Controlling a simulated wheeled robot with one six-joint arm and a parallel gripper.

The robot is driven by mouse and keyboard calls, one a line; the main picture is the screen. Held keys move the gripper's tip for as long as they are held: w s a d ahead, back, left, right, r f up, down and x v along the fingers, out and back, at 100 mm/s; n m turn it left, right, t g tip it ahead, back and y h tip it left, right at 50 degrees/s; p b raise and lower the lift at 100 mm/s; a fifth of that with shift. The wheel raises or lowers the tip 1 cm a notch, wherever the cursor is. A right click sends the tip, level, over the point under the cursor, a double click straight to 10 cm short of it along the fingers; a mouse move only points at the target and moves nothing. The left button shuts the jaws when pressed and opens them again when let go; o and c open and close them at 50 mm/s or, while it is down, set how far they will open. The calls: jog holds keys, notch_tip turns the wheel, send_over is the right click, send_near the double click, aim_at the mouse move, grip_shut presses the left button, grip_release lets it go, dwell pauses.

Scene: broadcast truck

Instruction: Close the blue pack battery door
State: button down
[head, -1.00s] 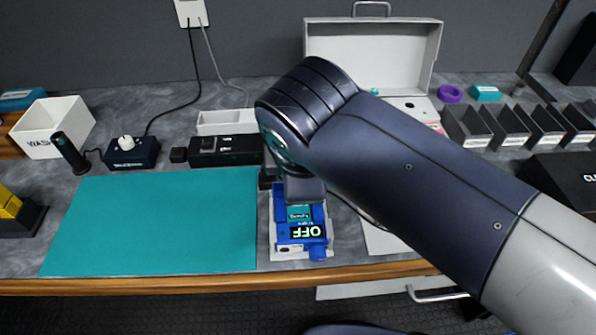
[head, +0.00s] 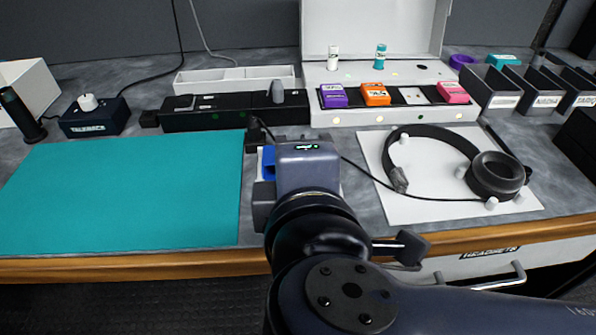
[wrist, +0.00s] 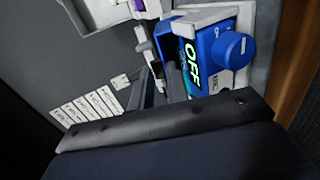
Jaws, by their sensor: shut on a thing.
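The blue pack (wrist: 205,55) sits in a pale cradle, its OFF display and blue knob (wrist: 234,47) facing the wrist camera. In the head view only a sliver of blue (head: 268,162) shows at the bench front, because my gripper (head: 264,202) is over it and hides the rest. In the wrist view my gripper (wrist: 168,85) is beside the pack and shut on part of it. The battery door cannot be made out, so which part is between the fingers is hidden.
A teal mat (head: 130,190) lies left. Right are headphones (head: 495,175) on a white sheet and a cable crossing toward the pack. Behind stand a black power strip (head: 230,112) and a white case with purple (head: 333,96), orange and pink packs. The bench's wooden edge runs in front.

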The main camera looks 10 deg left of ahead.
jog(key=shift+s+f+t+b, duration=0.15)
jog(key=shift+f+t+b, duration=0.2)
jog(key=shift+b, duration=0.2)
jog(key=c, duration=1.4)
grip_release()
jog(key=shift+c, duration=0.2)
jog(key=shift+r, duration=0.1)
